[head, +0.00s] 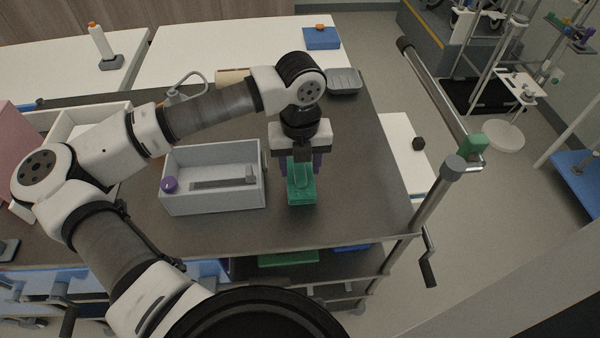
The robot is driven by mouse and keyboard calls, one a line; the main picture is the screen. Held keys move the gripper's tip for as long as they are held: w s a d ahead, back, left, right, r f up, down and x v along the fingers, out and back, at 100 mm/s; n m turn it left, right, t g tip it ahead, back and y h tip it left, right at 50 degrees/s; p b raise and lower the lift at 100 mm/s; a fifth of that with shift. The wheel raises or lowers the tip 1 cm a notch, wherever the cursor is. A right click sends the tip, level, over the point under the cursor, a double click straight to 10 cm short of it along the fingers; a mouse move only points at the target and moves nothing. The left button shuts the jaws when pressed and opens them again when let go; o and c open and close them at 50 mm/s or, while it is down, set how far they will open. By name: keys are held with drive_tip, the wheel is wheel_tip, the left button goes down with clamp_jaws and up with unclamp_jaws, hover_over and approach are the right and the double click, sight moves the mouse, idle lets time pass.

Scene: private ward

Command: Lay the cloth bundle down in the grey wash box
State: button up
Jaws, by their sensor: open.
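The cloth bundle appears to be the green folded block (301,196) on the dark table top, right of the box. My gripper (301,172) points down over it, with its purple fingers open on either side of the bundle's far part. I cannot tell whether the fingers touch it. The grey wash box (215,208) is an open, light grey box left of the bundle. A purple round thing (169,184) shows at its left front corner, and a dark grey bar (222,184) shows inside.
A white divided box (92,122) stands at the left, partly behind my arm. A grey ribbed dish (344,82) lies at the table's back right. A metal rail (440,105) runs along the right side. The table right of the bundle is clear.

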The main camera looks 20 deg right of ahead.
drive_tip(key=shift+f, duration=0.15)
clamp_jaws()
idle(0.4)
